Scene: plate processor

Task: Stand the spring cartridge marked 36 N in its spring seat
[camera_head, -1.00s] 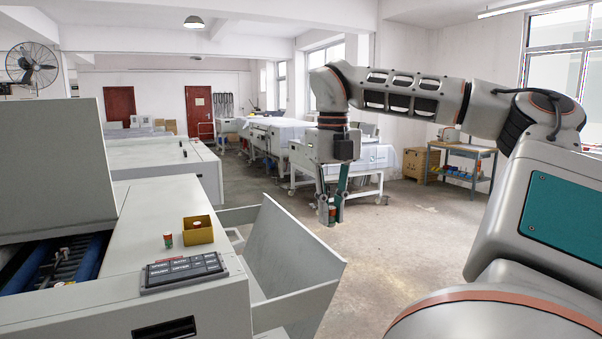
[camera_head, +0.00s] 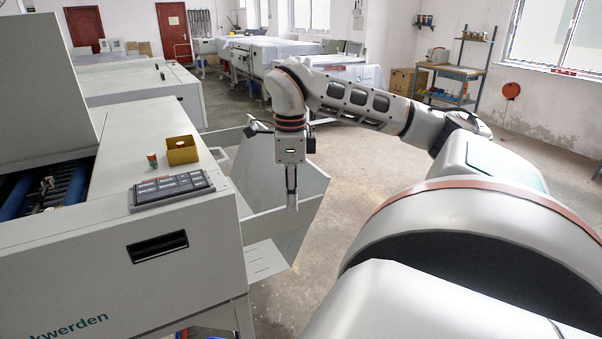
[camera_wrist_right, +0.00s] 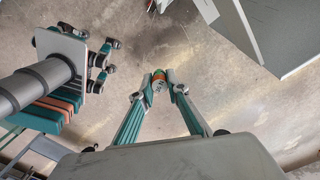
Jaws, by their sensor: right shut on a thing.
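My right gripper (camera_head: 291,203) hangs pointing down over the open tray at the machine's right end. In the right wrist view its fingers (camera_wrist_right: 159,88) are closed on a small spring cartridge (camera_wrist_right: 158,76) with an orange band, held at the fingertips. The marking on this cartridge is not readable. In the head view the gripper is seen edge-on and the cartridge is hidden. A second small cartridge (camera_head: 152,161), green with an orange top, stands upright on the machine top. A small round-topped part (camera_head: 47,184) shows in the machine's roller opening; I cannot tell whether it is a spring seat. My left gripper is out of view.
A yellow box (camera_head: 182,151) stands beside the upright cartridge. A dark keypad (camera_head: 172,189) lies in front of them. The blue rollers (camera_head: 75,180) lie in the opening at left. The slanted tray (camera_head: 305,185) is below my gripper. Floor to the right is clear.

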